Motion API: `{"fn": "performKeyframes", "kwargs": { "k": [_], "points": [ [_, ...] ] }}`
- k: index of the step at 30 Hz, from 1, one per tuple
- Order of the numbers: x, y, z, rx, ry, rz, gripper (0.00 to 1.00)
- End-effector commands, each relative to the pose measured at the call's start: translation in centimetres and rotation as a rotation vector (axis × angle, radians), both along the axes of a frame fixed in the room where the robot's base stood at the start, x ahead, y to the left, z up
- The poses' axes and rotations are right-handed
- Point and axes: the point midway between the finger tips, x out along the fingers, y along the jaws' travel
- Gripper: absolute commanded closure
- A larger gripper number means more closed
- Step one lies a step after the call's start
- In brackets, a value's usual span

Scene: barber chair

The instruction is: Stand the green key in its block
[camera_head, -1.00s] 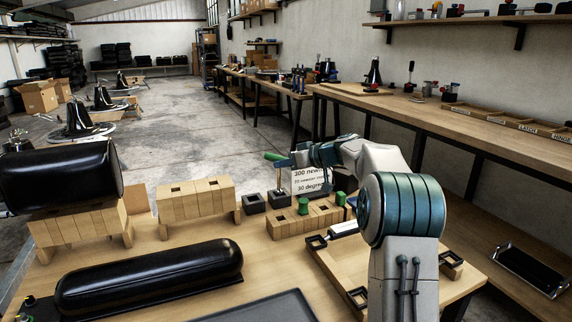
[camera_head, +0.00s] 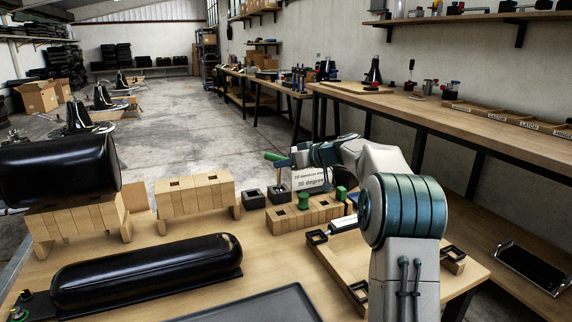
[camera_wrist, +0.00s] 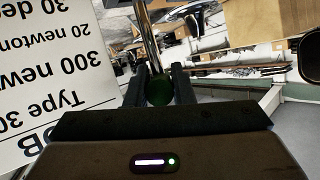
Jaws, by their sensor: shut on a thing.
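My gripper (camera_head: 287,160) is shut on the green key (camera_head: 273,157) by its green handle. The handle also shows, dark, between the fingers in the wrist view (camera_wrist: 158,92). The key's metal shaft (camera_head: 278,178) points down, close to upright, above a small dark block (camera_head: 279,197). The lower end of the shaft meets the block's top in the picture; I cannot tell whether it is inside the opening. A second dark block (camera_head: 253,200) stands just left, with an opening in its top.
A wooden block (camera_head: 290,219) with green knobs (camera_head: 304,201) stands just in front. Wooden stands (camera_head: 195,197) and a black cushion (camera_head: 150,270) are to the left; a wooden tray (camera_head: 335,262) is at right.

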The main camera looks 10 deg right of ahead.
Motion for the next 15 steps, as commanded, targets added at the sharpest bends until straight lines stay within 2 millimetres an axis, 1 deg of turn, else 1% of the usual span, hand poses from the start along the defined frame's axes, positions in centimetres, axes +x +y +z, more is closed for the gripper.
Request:
{"fn": "performKeyframes", "kwargs": {
  "k": [8, 9, 11, 15],
  "points": [
    [-0.01, 0.01, 0.06, 0.0, -0.001, 0.0, 1.0],
    [-0.01, 0.01, 0.06, 0.0, -0.001, 0.0, 0.7],
    [0.0, 0.0, 0.05, 0.0, -0.001, 0.0, 0.53],
    [0.0, 0.01, 0.01, 0.0, -0.001, 0.0, 0.53]
  ]
}}
